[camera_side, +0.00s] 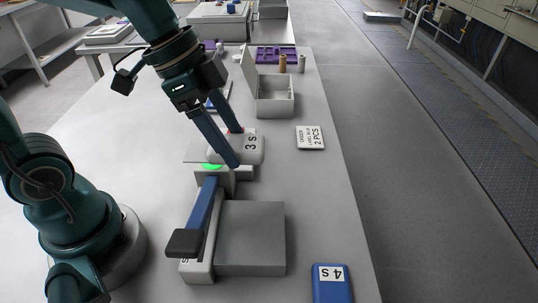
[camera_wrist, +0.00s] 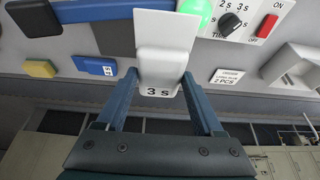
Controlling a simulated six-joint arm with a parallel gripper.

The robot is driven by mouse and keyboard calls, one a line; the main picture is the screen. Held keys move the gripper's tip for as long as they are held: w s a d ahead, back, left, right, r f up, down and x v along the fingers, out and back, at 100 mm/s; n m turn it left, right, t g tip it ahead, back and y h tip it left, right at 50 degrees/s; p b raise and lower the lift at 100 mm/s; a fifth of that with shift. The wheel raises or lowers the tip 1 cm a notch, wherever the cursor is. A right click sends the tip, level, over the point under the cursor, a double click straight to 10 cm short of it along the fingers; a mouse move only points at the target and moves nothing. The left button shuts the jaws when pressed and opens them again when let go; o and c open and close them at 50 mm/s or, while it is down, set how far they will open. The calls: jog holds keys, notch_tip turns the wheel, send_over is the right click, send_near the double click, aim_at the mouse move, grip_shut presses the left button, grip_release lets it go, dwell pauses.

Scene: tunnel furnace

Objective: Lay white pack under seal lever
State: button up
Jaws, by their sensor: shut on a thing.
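The white pack (camera_side: 252,149), marked "3 S", is held between the two blue fingers of my gripper (camera_side: 237,146). In the wrist view the white pack (camera_wrist: 162,68) hangs between both fingers (camera_wrist: 160,95). It is over the far end of the sealer (camera_side: 194,270), near the green lamp (camera_side: 211,166); whether it touches the sealer is unclear. The blue seal lever (camera_side: 203,212) with its black handle (camera_side: 184,243) runs toward the near side. I cannot tell how far the lever is raised. In the wrist view the seal lever (camera_wrist: 95,12) is at the top left.
A grey block (camera_side: 250,238) adjoins the sealer. A blue pack marked "4 S" (camera_side: 331,285) lies at the near right. A white label card (camera_side: 310,138) and an open white box (camera_side: 274,98) are farther back. A purple rack (camera_side: 278,54) stands behind.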

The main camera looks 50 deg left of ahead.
jog(key=d+f, duration=0.1)
jog(key=d, duration=0.2)
jog(key=d+f, duration=0.2)
jog(key=d, duration=0.1)
jog(key=s+d+f, duration=0.1)
jog(key=d+f, duration=0.1)
jog(key=shift+s+d+f, duration=0.1)
jog(key=shift+d+f, duration=0.1)
jog(key=shift+d, duration=0.2)
notch_tip(320, 180, down, 2)
jog(key=shift+s+f, duration=0.1)
jog(key=shift+f, duration=0.05)
jog(key=shift+d+f, duration=0.3)
jog(key=shift+f, duration=0.05)
jog(key=shift+a+f, duration=0.25)
jog(key=shift+f, duration=0.25)
jog(key=o, duration=1.5)
jog(key=shift+o, duration=0.2)
jog(key=shift+r, duration=0.15)
